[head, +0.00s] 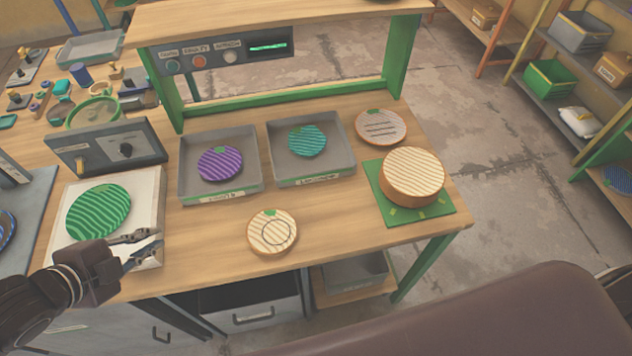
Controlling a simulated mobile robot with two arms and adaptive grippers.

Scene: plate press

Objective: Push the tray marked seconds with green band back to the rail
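Two grey trays stand side by side on the wooden bench. The left tray (188,191) holds a purple striped disc (220,163). The right tray (280,176) holds a teal striped disc (307,140). Both have a pale front label with green on it; the lettering is too small to read surely, so I cannot tell which says seconds. The green rail (290,97) runs behind them, with bare wood between. My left gripper (158,239) is open and empty, left of and nearer than the left tray, over the edge of a white board. My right gripper is out of view.
The white board (153,190) carries a green striped disc (98,212). A control box (107,147) stands behind it. A cream disc (272,232) lies in front of the trays. Another disc (381,127) and a round block (412,177) on a green mat (402,215) are at right.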

